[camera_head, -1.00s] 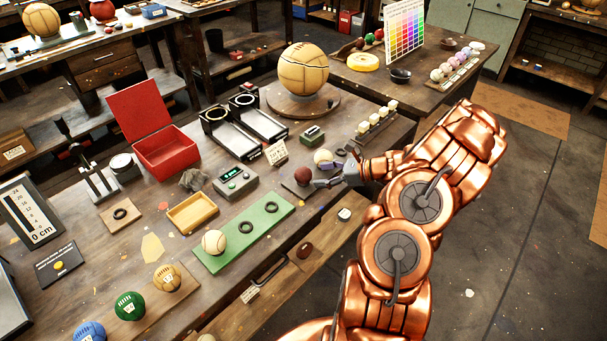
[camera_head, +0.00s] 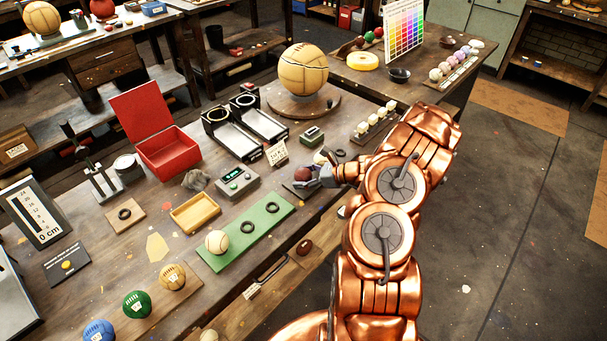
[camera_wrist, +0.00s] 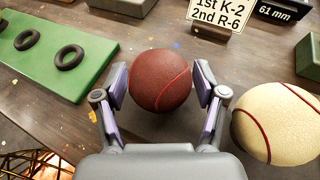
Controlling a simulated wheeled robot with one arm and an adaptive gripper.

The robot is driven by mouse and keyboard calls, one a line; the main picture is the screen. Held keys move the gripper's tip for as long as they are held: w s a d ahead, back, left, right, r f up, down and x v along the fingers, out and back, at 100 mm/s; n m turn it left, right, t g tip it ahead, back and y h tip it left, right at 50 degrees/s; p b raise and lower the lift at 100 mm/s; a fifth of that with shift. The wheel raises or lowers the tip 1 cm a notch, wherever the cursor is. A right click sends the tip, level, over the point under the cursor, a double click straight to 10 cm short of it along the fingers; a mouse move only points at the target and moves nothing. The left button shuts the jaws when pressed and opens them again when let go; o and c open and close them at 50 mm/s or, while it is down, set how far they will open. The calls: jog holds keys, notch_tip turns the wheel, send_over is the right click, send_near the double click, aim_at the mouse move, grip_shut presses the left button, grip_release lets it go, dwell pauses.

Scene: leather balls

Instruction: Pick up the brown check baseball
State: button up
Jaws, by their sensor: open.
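The brown ball (camera_wrist: 160,82) has a curved red seam and sits between the two fingers of my gripper (camera_wrist: 160,88) in the wrist view. The fingers are open, one on each side, with narrow gaps to the ball. I cannot make out a check pattern on it. In the head view the brown ball (camera_head: 302,174) is at the near edge of the workbench, and my gripper (camera_head: 312,180) reaches it from the right. A cream ball with red seams (camera_wrist: 277,122) lies just right of my gripper in the wrist view.
A green board (camera_head: 232,252) with black rings and a cream ball (camera_head: 216,242) lies to the left. A small meter (camera_head: 237,180) and a card sign (camera_head: 277,153) stand nearby. A large tan ball (camera_head: 304,70) rests on a round stand behind.

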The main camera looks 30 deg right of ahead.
aim_at(302, 170)
jog(key=c, duration=1)
jog(key=shift+o, duration=0.2)
jog(key=shift+r, duration=0.1)
jog(key=shift+r+b, duration=0.65)
jog(key=shift+r, duration=0.1)
jog(key=shift+r+b, duration=0.4)
jog(key=shift+r, duration=0.45)
jog(key=s+a+b, duration=0.2)
jog(key=s, duration=0.5)
jog(key=s+a+r+b, duration=0.1)
jog(key=s+a+b, duration=0.1)
jog(key=s, duration=0.6)
jog(key=shift+s+a+r, duration=0.2)
jog(key=shift+r, duration=0.1)
